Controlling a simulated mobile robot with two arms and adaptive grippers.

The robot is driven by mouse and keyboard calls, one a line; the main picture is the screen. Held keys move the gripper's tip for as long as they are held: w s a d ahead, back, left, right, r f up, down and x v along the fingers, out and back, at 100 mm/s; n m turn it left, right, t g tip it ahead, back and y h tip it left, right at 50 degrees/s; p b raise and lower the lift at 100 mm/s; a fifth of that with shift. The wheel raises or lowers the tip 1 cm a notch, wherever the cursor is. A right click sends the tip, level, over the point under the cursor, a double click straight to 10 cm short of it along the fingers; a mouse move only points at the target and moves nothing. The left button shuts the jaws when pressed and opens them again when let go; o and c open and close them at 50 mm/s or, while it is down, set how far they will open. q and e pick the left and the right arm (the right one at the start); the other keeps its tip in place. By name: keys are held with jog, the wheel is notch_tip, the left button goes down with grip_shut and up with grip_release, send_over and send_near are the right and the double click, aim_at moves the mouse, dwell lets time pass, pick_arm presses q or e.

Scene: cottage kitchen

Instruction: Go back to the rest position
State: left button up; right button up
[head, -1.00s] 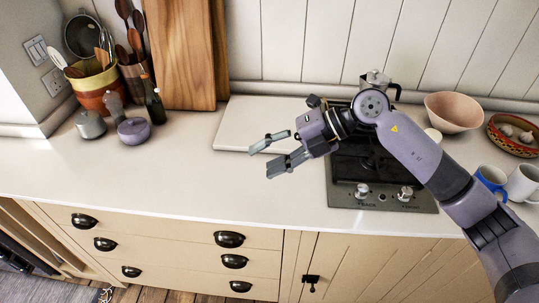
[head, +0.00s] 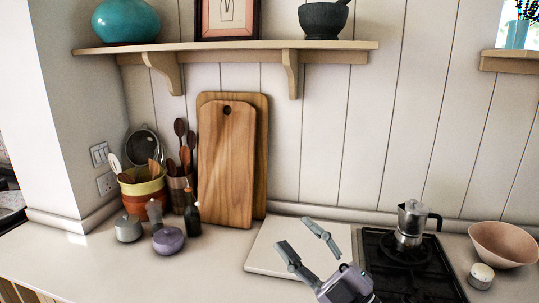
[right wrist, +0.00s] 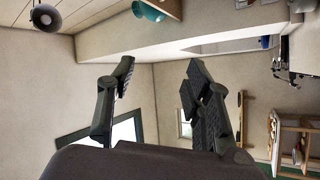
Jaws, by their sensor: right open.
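My right gripper (head: 304,250) is open and empty in the lower middle of the head view, in front of a white board on the counter. Its two fingers are spread apart. In the right wrist view the open fingers (right wrist: 158,95) frame bare wall, with nothing between them. My left gripper is in neither view.
A moka pot (head: 412,222) stands on the black hob (head: 385,250) to the right. A pink bowl (head: 503,243) is at far right. Cutting boards (head: 228,165) lean on the wall beside a utensil crock (head: 142,190). A wooden shelf (head: 225,46) hangs above the counter.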

jog(key=w+d+f+m+t+h, duration=0.1)
jog(key=d+f+m+t+h, duration=0.3)
jog(key=d+f+m+h, duration=0.55)
jog(key=s+d+f+m+g+h, duration=0.2)
jog(key=f, duration=0.2)
jog(key=s+d+f+m+g+h, duration=0.1)
jog(key=s+f+m+g+h, duration=0.1)
jog(key=f+m+h, duration=0.1)
jog(key=s+d+f+m+g+h, duration=0.2)
jog(key=f+m+g+h, duration=0.1)
jog(key=f, duration=0.3)
jog(key=shift+s+d, duration=0.35)
jog(key=shift+s, duration=0.05)
jog(key=s+f+g+y, duration=0.1)
jog(key=s+f+g, duration=0.5)
jog(key=s, duration=0.4)
jog(key=s+f+g, duration=0.4)
jog(key=s+f, duration=0.3)
jog(key=s, duration=0.4)
notch_tip(320, 180, down, 26)
jog(key=s+g, duration=0.1)
jog(key=s+d+f+g, duration=0.1)
jog(key=s+d+f, duration=0.1)
jog(key=s+f, duration=1.3)
jog(key=shift+s+d+f, duration=0.25)
jog(key=shift+s+f, duration=0.15)
jog(key=shift+s, duration=0.55)
jog(key=shift+s, duration=0.1)
